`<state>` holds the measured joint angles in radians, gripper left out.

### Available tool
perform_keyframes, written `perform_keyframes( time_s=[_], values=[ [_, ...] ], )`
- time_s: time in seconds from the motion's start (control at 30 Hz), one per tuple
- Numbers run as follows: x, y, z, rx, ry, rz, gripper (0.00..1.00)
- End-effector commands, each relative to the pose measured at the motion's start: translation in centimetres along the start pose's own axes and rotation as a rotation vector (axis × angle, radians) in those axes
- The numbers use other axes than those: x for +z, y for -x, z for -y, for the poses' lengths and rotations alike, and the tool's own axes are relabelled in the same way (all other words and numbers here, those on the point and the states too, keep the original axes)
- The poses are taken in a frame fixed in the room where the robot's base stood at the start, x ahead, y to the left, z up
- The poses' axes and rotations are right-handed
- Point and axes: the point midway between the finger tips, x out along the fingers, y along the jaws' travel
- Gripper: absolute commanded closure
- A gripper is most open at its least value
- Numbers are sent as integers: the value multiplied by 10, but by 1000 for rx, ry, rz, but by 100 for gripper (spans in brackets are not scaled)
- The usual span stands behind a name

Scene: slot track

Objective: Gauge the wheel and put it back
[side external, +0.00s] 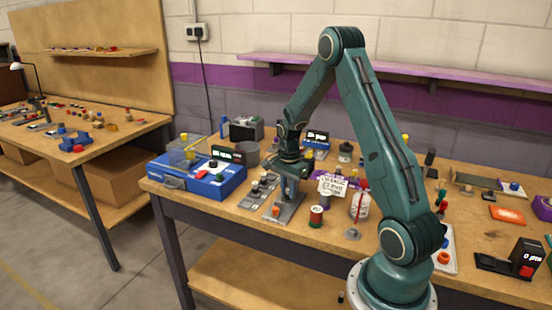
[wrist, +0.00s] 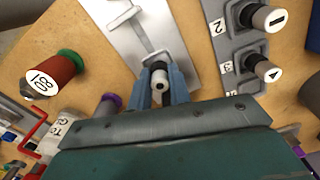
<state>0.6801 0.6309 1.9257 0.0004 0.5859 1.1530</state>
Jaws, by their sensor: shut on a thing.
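My gripper (wrist: 163,88) points down over a pale grey plate with a slot track (wrist: 135,35). In the side view my gripper (side external: 288,188) is above the plate (side external: 285,209), and the fingers hide the wheel there. A grey rack with numbered places (wrist: 232,60) lies beside the plate and holds dark pegs with white marked tops.
A red and green spool (wrist: 62,72) stands left of the plate in the wrist view. A blue case (side external: 200,180) is at the left. The bench is crowded.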

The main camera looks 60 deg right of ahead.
Motion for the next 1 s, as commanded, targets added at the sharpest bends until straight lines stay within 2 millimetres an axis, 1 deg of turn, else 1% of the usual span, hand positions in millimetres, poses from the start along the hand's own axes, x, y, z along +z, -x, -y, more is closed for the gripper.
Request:
perform_keyframes(
  time_s=[0.17, 0.27, 0.37, 0.47, 0.67, 1.0],
  values=[
    [0, 4, 0, -2, 0, -1, 100],
    [0, 11, 1, -2, 0, -1, 100],
    [0, 20, 1, -3, 0, -1, 100],
    [0, 34, 1, -4, 0, -2, 100],
    [-1, 72, 1, -6, 0, -3, 100],
    [0, 146, 1, -6, 0, -2, 100]
  ],
)
